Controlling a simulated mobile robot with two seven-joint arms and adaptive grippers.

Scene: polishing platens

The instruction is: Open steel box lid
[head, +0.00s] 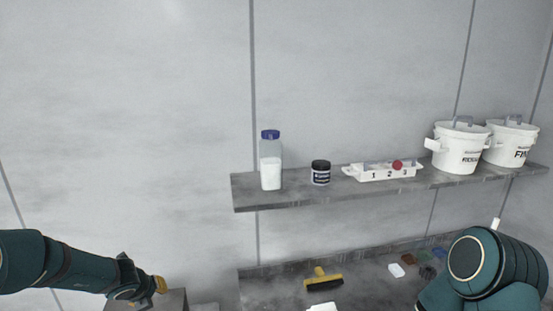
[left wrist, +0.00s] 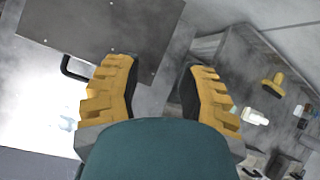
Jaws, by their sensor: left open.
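The steel box lid (left wrist: 125,28) is a flat grey plate with small rivets at the upper left of the left wrist view. A black bar handle (left wrist: 68,68) sticks out at its lower left edge. In the head view a grey box top (head: 178,298) shows at the bottom edge, partly hidden by my left gripper (head: 157,286). My left gripper has yellow fingers, which are spread open and empty in the left wrist view (left wrist: 158,80). The handle lies to the left of the left finger, not between the fingers. My right gripper is out of view.
A wall shelf (head: 245,195) holds a blue-capped bottle (head: 270,165), a dark jar (head: 320,173), a numbered white tray (head: 372,174) and two white buckets (head: 458,150). Below, a grey counter (head: 265,287) holds a yellow-handled brush (head: 323,281) and several small blocks (head: 397,270). My right arm covers the lower right.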

